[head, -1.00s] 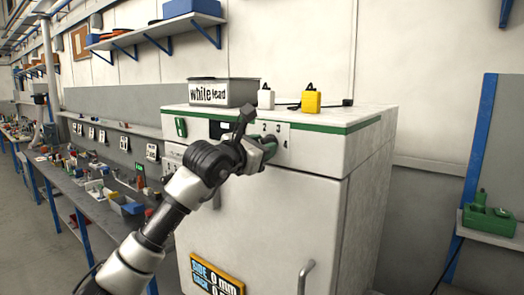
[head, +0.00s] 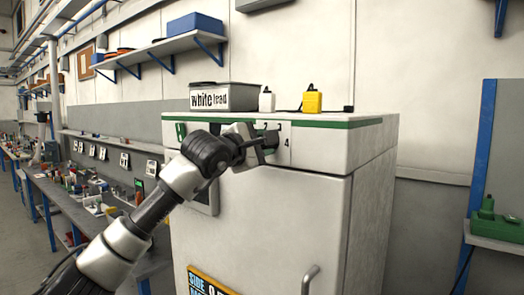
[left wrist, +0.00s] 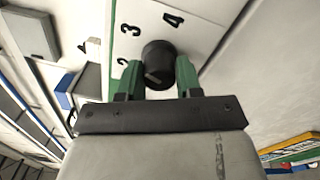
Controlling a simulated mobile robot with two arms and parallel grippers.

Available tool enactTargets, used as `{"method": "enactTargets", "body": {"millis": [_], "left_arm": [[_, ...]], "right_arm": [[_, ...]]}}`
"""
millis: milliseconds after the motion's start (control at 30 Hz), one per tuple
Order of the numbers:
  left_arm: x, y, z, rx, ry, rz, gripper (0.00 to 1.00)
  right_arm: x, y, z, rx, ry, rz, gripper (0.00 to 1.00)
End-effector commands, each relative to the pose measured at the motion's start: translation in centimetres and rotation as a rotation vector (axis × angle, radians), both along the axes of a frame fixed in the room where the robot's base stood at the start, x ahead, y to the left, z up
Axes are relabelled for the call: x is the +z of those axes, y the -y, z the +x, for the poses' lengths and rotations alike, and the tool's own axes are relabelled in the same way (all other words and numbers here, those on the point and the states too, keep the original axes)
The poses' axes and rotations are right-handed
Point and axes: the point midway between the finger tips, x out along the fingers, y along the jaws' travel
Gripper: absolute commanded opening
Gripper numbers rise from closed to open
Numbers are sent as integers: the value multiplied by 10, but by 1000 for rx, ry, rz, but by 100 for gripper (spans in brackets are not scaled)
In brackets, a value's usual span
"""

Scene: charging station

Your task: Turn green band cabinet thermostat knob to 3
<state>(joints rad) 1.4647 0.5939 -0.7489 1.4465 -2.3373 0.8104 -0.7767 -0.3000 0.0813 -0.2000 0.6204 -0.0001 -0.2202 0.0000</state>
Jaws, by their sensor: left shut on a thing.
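The cabinet (head: 262,215) is white with a green band (head: 340,123) along its top edge. Its thermostat knob (left wrist: 157,62) is dark and round, on a white dial plate (head: 285,150) with printed numbers; 2, 3 and 4 show around it in the left wrist view. My left gripper (head: 268,142) is at the dial, its two green fingers shut on either side of the knob. I cannot clearly tell which number the knob's mark points to. In the head view the gripper covers most of the knob. My right gripper is in neither view.
On the cabinet top stand a "white lead" box (head: 222,97), a white bottle (head: 267,101) and a yellow one (head: 312,101). A cluttered workbench (head: 85,205) lies to the left. A green object (head: 490,220) sits on a shelf at right.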

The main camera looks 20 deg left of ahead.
Motion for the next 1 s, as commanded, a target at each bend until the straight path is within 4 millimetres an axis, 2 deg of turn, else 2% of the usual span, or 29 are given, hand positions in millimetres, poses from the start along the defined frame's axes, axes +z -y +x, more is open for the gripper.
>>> {"method": "enactTargets", "body": {"millis": [333, 867, 900, 1000], "left_arm": [[1, 0, 0, -2, 45, 122, 11], [0, 1, 0, -2, 50, 139, 11], [0, 1, 0, -2, 50, 139, 41], [0, 1, 0, -2, 50, 139, 56]], "right_arm": [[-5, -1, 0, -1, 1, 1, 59], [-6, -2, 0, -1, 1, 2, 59], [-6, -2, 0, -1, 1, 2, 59], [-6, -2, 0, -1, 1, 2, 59]]}}
